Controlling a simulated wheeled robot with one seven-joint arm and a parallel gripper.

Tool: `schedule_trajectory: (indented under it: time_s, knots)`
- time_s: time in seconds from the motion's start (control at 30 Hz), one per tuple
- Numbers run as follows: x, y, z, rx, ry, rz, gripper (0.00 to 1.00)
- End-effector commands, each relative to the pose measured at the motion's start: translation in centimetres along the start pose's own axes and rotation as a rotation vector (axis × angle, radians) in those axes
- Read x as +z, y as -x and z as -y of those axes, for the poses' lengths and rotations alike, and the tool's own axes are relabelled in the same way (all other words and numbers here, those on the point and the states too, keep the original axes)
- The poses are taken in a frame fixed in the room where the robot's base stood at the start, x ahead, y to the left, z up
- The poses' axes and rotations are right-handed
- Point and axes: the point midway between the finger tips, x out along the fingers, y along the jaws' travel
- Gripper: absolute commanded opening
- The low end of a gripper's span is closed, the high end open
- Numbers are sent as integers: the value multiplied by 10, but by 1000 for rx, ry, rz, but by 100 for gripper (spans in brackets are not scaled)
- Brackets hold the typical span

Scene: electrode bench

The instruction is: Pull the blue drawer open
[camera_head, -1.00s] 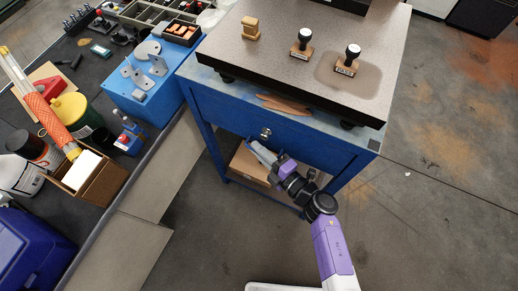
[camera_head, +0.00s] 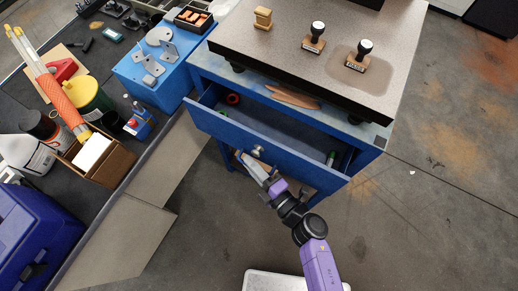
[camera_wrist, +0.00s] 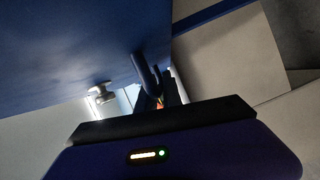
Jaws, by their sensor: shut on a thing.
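The blue drawer (camera_head: 215,119) stands well open under the bench top, its front panel pulled towards me. Its silver knob (camera_head: 257,150) is on the front face; the knob also shows in the wrist view (camera_wrist: 100,92), left of my fingers and apart from them. My gripper (camera_head: 244,158) is at the drawer front, just below and left of the knob. In the wrist view its dark fingers (camera_wrist: 150,85) meet the edge of the blue panel, shut on the drawer; the exact contact is dark and partly hidden.
Inside the drawer are a red ring (camera_head: 233,99) and a green item (camera_head: 331,158). Stamps (camera_head: 361,56) stand on the stone slab above. A side bench with bottles and a blue toolbox (camera_head: 32,235) is on the left. Open floor (camera_head: 430,220) lies to the right.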

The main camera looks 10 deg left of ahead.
Motion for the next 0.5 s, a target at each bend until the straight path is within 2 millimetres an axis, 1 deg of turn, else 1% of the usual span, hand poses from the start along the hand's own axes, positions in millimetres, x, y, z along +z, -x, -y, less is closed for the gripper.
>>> schedule_trajectory:
  time_s: [0.03, 0.5]
  knots:
    - [-10, 6, 5, -4, -3, -1, 0]
    - [-88, 38, 25, -5, -3, 0, 0]
